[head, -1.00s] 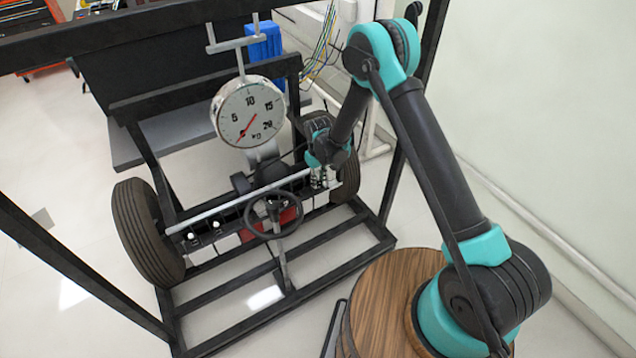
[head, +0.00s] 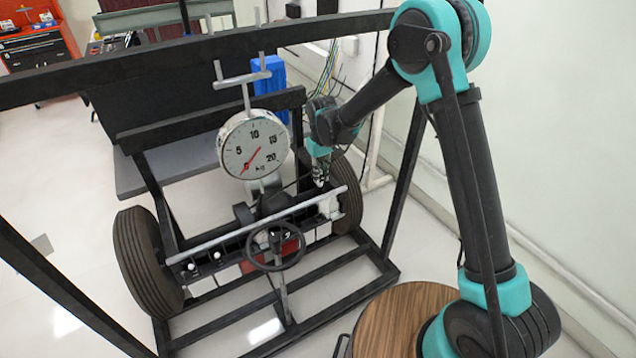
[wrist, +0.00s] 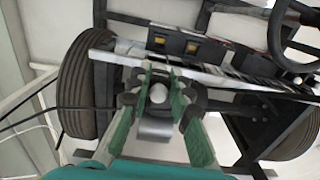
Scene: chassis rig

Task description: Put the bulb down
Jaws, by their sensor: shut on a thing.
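The bulb (wrist: 157,92) is a small white round thing in the wrist view, between the two green-sided fingers of my gripper (wrist: 160,80). The gripper is shut on it. In the head view my gripper (head: 320,172) hangs at the right end of the rig's front bar, near the right tire. The bulb is too small to make out there. Two other white bulbs, a left one (head: 192,267) and a right one (head: 217,255), show along the left part of the bar.
A steering wheel (head: 275,246) and a round dial gauge (head: 254,145) stand left of my gripper. A left tire (head: 147,262) and a right tire (head: 349,195) flank the black frame. Thin cables (wrist: 45,112) hang near my gripper in the wrist view.

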